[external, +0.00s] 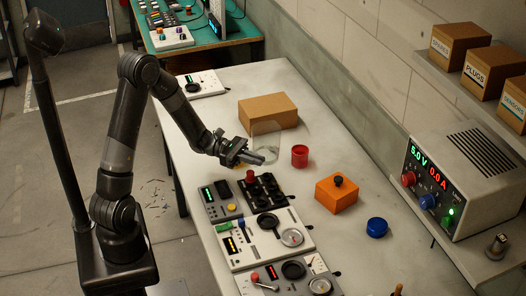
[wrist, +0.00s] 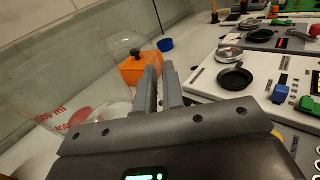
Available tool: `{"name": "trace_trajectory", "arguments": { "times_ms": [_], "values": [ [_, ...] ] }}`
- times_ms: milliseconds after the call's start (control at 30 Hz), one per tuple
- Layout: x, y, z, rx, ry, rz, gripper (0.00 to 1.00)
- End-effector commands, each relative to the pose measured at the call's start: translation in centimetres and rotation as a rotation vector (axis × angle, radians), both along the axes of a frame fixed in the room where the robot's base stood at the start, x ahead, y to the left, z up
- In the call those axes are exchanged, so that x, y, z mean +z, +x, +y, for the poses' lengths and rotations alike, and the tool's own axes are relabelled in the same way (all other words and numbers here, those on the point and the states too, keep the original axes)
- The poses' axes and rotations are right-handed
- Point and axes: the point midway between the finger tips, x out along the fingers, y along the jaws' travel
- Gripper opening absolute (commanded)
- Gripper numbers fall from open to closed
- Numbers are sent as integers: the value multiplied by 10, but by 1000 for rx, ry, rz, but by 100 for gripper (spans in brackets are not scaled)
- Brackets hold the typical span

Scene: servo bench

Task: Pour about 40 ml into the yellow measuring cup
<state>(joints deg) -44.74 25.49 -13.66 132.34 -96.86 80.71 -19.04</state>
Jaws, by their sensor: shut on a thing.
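A clear, see-through jug (external: 266,130) stands out beside my gripper (external: 262,158) in the external view, above the bench. In the wrist view the clear jug (wrist: 50,80) fills the left side, looks tilted, and has red markings on its wall. My gripper (wrist: 161,88) is shut on the jug; the exact grip point is hard to see. A small amount of clear content seems to lie low in the jug, but I cannot tell how much. A red cup (external: 300,157) stands upright on the bench just right of the jug.
A cardboard box (external: 268,110) lies behind the jug. Control panels (external: 268,238) line the front edge. A power supply (external: 460,180) stands at far right.

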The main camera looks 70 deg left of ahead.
Motion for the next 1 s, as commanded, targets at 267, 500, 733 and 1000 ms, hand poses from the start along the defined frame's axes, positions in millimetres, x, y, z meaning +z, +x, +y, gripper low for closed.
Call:
{"name": "trace_trajectory", "arguments": {
  "times_ms": [267,500,733,1000],
  "values": [
    [-2,-55,37,-121,1,-1,0],
    [-6,-109,64,-230,-1,-2,0],
    [-10,-161,85,-326,1,-2,0],
    [-12,-201,99,-398,1,-3,0]
  ]
}}
